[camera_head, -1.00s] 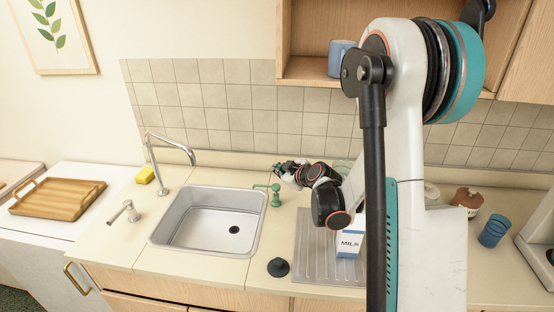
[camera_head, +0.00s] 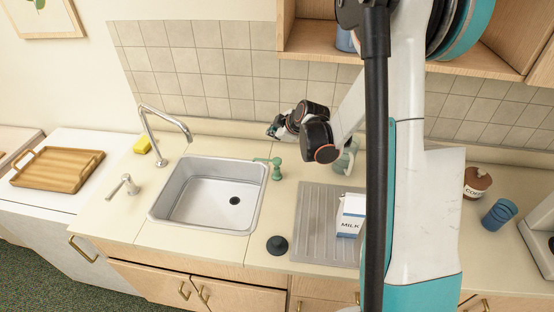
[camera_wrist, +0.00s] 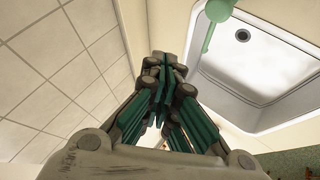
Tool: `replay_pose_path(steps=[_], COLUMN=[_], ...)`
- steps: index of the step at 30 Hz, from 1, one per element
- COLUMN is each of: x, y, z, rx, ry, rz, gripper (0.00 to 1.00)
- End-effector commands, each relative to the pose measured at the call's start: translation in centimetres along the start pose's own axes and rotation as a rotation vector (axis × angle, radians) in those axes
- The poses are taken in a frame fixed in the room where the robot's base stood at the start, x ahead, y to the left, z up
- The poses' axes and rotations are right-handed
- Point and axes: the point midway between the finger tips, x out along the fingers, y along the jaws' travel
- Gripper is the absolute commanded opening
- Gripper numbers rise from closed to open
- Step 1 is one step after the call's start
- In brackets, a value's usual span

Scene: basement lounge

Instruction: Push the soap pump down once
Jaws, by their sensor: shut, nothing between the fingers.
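A green pump (camera_head: 276,167) stands on the counter at the right rim of the sink, its spout pointing left over the rim. Part of it shows at the top of the wrist view (camera_wrist: 214,22). A metal fixture with a bent spout (camera_head: 128,184) stands left of the sink; I cannot tell whether it is a pump too. My gripper (camera_head: 272,131) is shut and empty, behind and apart from the green pump in the head view. Its dark fingers with green pads (camera_wrist: 160,75) reach up the middle of the wrist view, left of the green pump.
The sink (camera_head: 208,200) has a tall faucet (camera_head: 165,122) and a yellow sponge (camera_head: 142,145) behind it. A black plug (camera_head: 277,245) lies in front. A milk carton (camera_head: 347,222) stands on the draining board (camera_head: 315,230). The tiled wall (camera_head: 230,75) is behind my gripper.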

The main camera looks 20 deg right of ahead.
Motion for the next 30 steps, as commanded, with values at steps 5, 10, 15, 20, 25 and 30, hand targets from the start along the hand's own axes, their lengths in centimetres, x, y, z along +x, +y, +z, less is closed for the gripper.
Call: replay_pose_path(steps=[5,10,15,20,25,30], x=[1.1,2.6,4.2,5.5,5.9,5.9], y=[-0.8,-1.9,-3.0,-4.0,-4.3,-4.3], z=[0.8,1.9,3.1,4.0,4.3,4.3], rx=[0.0,0.0,0.0,0.0,0.0,0.0], ry=[0.0,0.0,0.0,0.0,0.0,0.001], rz=[0.0,0.0,0.0,0.0,0.0,0.001], gripper=[0.0,0.0,0.0,0.0,0.0,0.0])
